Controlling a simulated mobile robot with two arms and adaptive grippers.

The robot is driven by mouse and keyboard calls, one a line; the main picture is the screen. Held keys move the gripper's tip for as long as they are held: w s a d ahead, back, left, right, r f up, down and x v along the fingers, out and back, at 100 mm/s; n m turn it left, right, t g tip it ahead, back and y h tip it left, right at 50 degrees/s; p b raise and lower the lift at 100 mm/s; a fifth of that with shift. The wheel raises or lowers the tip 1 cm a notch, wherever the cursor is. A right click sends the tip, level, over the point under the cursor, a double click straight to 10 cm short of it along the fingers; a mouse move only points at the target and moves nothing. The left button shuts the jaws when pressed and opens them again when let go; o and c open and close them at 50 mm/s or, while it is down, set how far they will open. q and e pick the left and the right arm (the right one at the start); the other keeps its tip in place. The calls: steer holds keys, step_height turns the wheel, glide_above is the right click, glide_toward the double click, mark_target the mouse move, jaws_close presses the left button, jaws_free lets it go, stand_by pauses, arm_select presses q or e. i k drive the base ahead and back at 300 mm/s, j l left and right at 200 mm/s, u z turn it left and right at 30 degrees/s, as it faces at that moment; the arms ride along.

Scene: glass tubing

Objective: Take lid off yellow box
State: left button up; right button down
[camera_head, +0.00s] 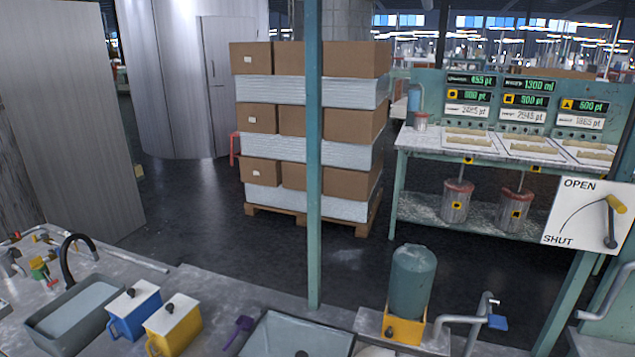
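A yellow box (176,335) with a handle on its side stands on the grey counter at the lower left. A white lid (172,313) with a dark round knob rests on top of it. A blue box (133,317) with a similar white lid (130,296) and dark knob stands just behind it to the left. Neither of my grippers shows in the head view.
A grey basin (50,328) stands left of the boxes, near a black curved faucet (78,243). A purple scoop (238,330) lies right of the yellow box, before a sink (297,335). A green post (314,200) rises behind the counter. A green cylinder (412,280) stands further right.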

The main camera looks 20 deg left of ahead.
mark_target(169, 316)
steer(key=u, duration=1.7)
steer(key=j, duration=0.15)
